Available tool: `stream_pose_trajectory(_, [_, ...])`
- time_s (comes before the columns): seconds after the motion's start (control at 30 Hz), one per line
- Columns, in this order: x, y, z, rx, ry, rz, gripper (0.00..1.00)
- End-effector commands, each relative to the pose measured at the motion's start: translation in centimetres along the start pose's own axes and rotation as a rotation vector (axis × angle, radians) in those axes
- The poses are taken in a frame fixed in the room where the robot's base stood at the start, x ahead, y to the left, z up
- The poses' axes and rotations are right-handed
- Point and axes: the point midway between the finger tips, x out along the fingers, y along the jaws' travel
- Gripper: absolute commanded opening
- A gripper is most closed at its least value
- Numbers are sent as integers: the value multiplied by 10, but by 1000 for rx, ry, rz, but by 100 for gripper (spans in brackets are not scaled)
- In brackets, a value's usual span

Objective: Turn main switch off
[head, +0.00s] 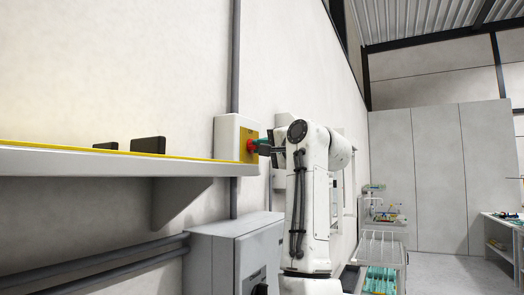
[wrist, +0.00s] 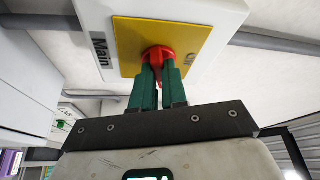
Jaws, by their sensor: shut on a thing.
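The main switch is a red rotary knob (wrist: 158,54) on a yellow plate (wrist: 128,32), fixed to a white box (head: 226,135) on the wall. "Main" is printed on the box at the left of the plate in the wrist view. My gripper (wrist: 158,70) has green fingers and is shut on the red knob. In the head view, my gripper (head: 254,145) reaches the yellow plate (head: 246,134) from the right. The fingers hide part of the knob, and its exact turn angle is hard to tell.
A shelf (head: 110,165) with a yellow edge juts out at the left, just below the switch box. A grey cabinet (head: 215,250) stands on the wall beneath. A trolley (head: 380,250) and a workbench (head: 508,228) stand at the right, with open floor between them.

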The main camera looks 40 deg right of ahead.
Motion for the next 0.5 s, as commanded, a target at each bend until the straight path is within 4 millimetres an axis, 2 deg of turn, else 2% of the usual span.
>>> stream_pose_trajectory(0.03, [0,6,0,-39,0,-12,0])
stream_pose_trajectory(0.5, [0,10,-2,-451,0,-182,0])
